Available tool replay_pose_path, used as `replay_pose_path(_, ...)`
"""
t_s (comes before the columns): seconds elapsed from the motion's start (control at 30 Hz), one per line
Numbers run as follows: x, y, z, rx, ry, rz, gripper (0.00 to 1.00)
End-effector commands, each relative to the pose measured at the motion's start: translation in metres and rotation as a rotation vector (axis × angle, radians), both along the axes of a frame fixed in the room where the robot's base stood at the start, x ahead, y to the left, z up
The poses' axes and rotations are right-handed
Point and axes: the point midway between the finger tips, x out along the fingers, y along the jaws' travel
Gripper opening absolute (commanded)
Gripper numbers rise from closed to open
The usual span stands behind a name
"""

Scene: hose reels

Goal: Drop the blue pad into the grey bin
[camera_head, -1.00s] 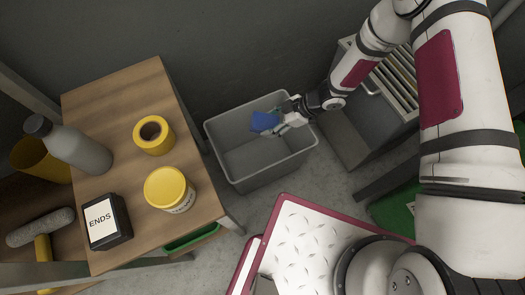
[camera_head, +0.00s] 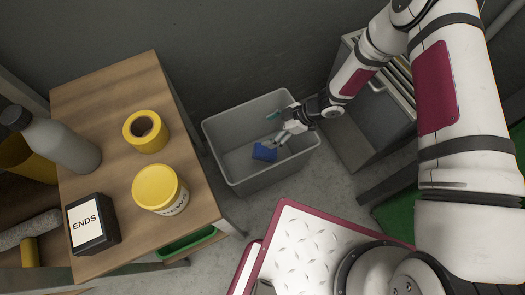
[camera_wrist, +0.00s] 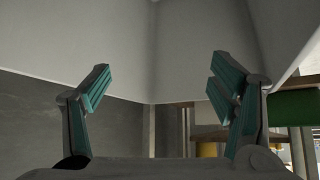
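The blue pad (camera_head: 264,152) shows inside the grey bin (camera_head: 239,188), low toward its front right, apart from my fingers. I cannot tell whether it rests on the bottom or is still falling. My gripper (camera_head: 277,126) is over the right part of the bin. In the wrist view my gripper (camera_wrist: 165,92) has its two teal-padded fingers spread wide with nothing between them. The pad does not show in the wrist view.
A wooden table (camera_head: 103,98) stands left of the bin, with a yellow tape roll (camera_head: 146,132), a yellow-lidded tub (camera_head: 160,188), a grey bottle (camera_head: 60,140) and a black ENDS box (camera_head: 92,223). A grey cabinet (camera_head: 372,125) stands to the right.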

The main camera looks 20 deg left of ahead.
Motion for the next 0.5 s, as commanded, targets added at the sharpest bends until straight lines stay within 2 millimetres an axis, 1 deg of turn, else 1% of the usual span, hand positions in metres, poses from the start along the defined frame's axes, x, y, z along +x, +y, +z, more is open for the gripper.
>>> replay_pose_path(0.27, 0.001, -0.002, 0.002, 0.000, 0.000, 0.000, 0.78)
replay_pose_path(0.37, 0.004, -0.007, 0.009, 0.000, -0.001, -0.001, 0.78)
replay_pose_path(0.5, 0.009, -0.023, 0.027, -0.001, -0.003, -0.001, 0.78)
